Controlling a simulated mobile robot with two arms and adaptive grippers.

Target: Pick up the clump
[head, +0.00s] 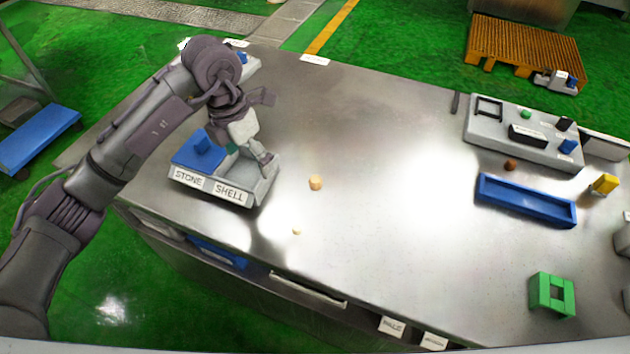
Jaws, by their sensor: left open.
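Which piece is the clump I cannot tell for certain. A small tan lump (315,183) lies alone on the steel table, right of the grey sorting bin. A much smaller pale bit (297,232) lies nearer the front edge, and a dark brown lump (510,165) lies at the right. My left gripper (266,128) is over the bin, up and left of the tan lump and apart from it. Its fingers are spread; a pale block-like shape shows by its base, and I cannot tell what that is. My right gripper is not in view.
At the right are a grey panel (485,131), a blue tray (527,202), a yellow block (604,184) and a green block (552,295). The table's middle is clear.

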